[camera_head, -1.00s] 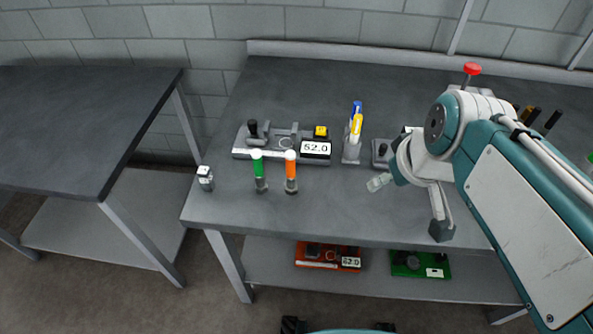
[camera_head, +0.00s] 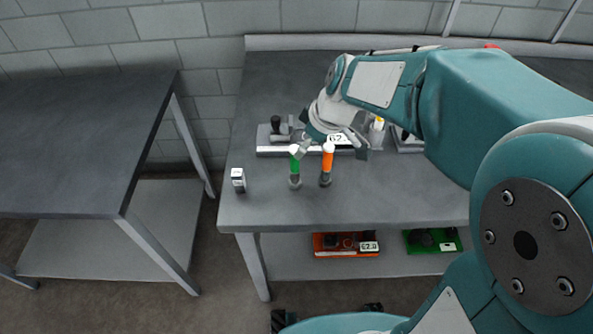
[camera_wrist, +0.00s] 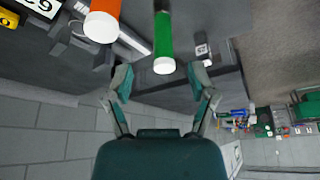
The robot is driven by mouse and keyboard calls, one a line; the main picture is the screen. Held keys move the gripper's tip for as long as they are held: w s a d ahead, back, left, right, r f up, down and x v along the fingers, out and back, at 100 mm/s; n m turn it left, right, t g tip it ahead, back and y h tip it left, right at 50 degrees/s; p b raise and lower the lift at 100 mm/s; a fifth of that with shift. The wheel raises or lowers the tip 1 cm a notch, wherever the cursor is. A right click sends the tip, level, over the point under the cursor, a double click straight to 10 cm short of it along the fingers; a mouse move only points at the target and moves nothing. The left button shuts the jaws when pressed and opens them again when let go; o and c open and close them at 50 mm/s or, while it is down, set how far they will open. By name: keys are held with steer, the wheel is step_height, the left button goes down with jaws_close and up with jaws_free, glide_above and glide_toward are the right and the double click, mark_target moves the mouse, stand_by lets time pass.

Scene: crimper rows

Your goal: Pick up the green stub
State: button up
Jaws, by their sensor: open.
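The green stub (camera_head: 295,166) stands upright with a white cap and a grey base near the front left of the workbench. In the wrist view the green stub (camera_wrist: 163,40) shows ahead of and between the fingers, its white cap towards me, with nothing gripping it. My gripper (camera_wrist: 161,88) is open and empty. In the head view my gripper (camera_head: 332,148) is over the bench, close to the stubs and partly behind them. The distance from the fingertips to the green stub is hard to judge.
An orange stub (camera_head: 327,165) stands close right of the green one, and in the wrist view the orange stub (camera_wrist: 104,18) lies outside the left finger. A grey fixture (camera_head: 268,150) is behind them. A small white-topped block (camera_head: 238,180) stands left. The bench front (camera_head: 400,205) is clear.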

mark_target(295, 149)
steer(key=a+f, duration=0.1)
steer(key=w+a+f, duration=0.1)
steer(key=f, duration=0.1)
steer(key=a+f, duration=0.1)
steer(key=shift+w+a+f, duration=0.1)
steer(key=shift+w+f, duration=0.15)
steer(key=shift+d, duration=0.45)
jaws_close()
steer(key=shift+a, duration=0.15)
